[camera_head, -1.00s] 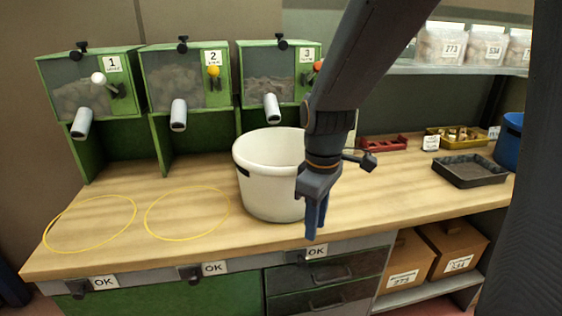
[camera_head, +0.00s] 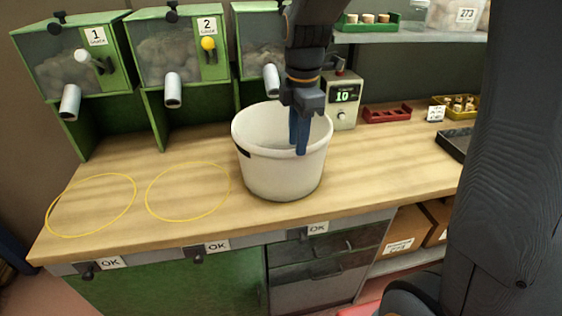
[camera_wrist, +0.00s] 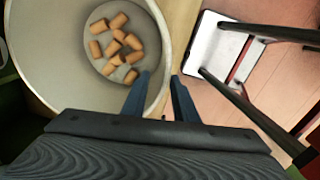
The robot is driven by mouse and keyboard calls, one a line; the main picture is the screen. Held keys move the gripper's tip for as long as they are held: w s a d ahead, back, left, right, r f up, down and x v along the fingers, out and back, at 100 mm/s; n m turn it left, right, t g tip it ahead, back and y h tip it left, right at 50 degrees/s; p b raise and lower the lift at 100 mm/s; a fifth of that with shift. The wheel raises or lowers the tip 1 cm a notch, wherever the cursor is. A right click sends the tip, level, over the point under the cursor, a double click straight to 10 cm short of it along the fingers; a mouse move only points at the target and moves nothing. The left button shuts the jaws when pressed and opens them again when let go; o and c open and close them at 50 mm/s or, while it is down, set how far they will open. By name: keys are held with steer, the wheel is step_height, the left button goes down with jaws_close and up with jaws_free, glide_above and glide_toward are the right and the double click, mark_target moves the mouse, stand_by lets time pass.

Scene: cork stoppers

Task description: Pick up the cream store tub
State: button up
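The cream store tub (camera_head: 283,170) stands upright on the wooden bench, below the third dispenser. In the wrist view its round wall (camera_wrist: 50,70) fills the upper left, and several cork stoppers (camera_wrist: 118,42) lie on its floor. My gripper (camera_head: 301,150) points down at the tub's right front rim. In the wrist view its two blue fingers (camera_wrist: 160,100) are apart, one over the tub's inside and the other outside the wall, with the rim between them. I cannot tell whether either finger touches the wall.
Green dispensers (camera_head: 75,65) line the back left. Two yellow rings (camera_head: 188,192) mark clear bench at left. A scale-like display box (camera_head: 343,100), red tray (camera_head: 386,113) and dark tray (camera_head: 455,143) are to the right. A stool-like frame (camera_wrist: 240,60) stands on the floor.

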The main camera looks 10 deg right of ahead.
mark_target(298, 172)
steer(key=shift+w+f+b, duration=0.15)
steer(key=shift+f+b, duration=0.25)
steer(key=shift+f, duration=0.5)
steer(key=f, duration=0.2)
steer(key=f+p, duration=0.1)
steer(key=f, duration=0.1)
steer(key=f+p, duration=0.1)
steer(key=f, duration=0.1)
steer(key=shift+d, duration=0.25)
steer(key=shift+f+p, duration=0.3)
steer(key=shift+f, duration=0.4)
jaws_close()
